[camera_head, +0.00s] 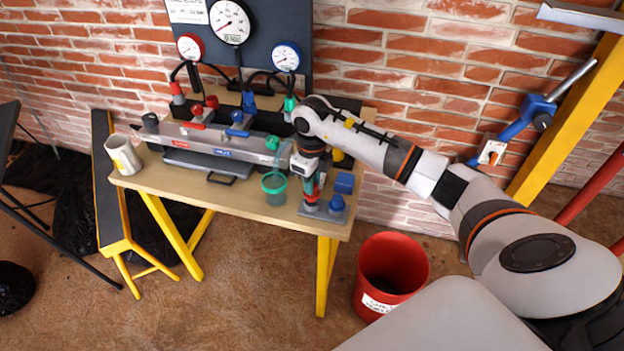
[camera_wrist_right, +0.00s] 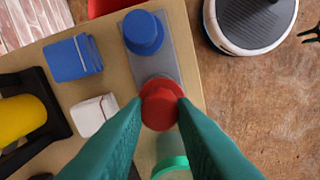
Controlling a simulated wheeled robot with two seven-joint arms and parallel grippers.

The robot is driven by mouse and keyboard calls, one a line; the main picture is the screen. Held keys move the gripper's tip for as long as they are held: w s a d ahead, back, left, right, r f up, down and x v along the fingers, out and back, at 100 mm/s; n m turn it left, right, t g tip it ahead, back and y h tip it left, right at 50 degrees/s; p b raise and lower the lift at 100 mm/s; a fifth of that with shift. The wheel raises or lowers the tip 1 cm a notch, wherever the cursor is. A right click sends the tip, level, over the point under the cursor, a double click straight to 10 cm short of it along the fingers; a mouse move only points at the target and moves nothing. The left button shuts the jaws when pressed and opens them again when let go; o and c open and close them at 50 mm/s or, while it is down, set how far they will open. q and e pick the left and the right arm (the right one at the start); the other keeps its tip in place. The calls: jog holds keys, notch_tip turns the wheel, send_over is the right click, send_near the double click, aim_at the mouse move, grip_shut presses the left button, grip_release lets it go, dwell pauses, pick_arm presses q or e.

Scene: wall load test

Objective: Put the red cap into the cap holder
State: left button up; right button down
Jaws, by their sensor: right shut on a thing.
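The red cap (camera_wrist_right: 162,104) is between the green fingertips of my right gripper (camera_head: 311,188), which is shut on it. In the right wrist view the cap overlaps the near end of the grey cap holder plate (camera_wrist_right: 152,66). I cannot tell whether it is seated in the holder or just above it. A blue cap (camera_wrist_right: 143,32) sits at the other end of the plate. In the head view the holder (camera_head: 320,213) lies at the front right corner of the bench, and the fingers partly hide the red cap. My left gripper is out of view.
A green cup (camera_head: 274,188) stands left of the holder, close to my fingers. A blue block (camera_head: 345,183) and a white block (camera_wrist_right: 97,115) are nearby. A grey test rig (camera_head: 215,140) fills the back. A red bucket (camera_head: 391,275) stands on the floor to the right.

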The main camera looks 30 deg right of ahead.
jog(key=shift+r, duration=0.3)
jog(key=shift+w+d+r+p, duration=0.1)
jog(key=shift+d+r+p, duration=0.05)
jog(key=shift+r+p, duration=0.25)
dwell(1.0)
jog(key=shift+f+b, duration=0.5)
jog(key=shift+f, duration=0.05)
jog(key=shift+f, duration=0.2)
jog(key=shift+f+b, duration=0.55)
jog(key=shift+f, duration=0.2)
dwell(0.5)
jog(key=shift+f+b, duration=0.35)
jog(key=shift+b, duration=0.1)
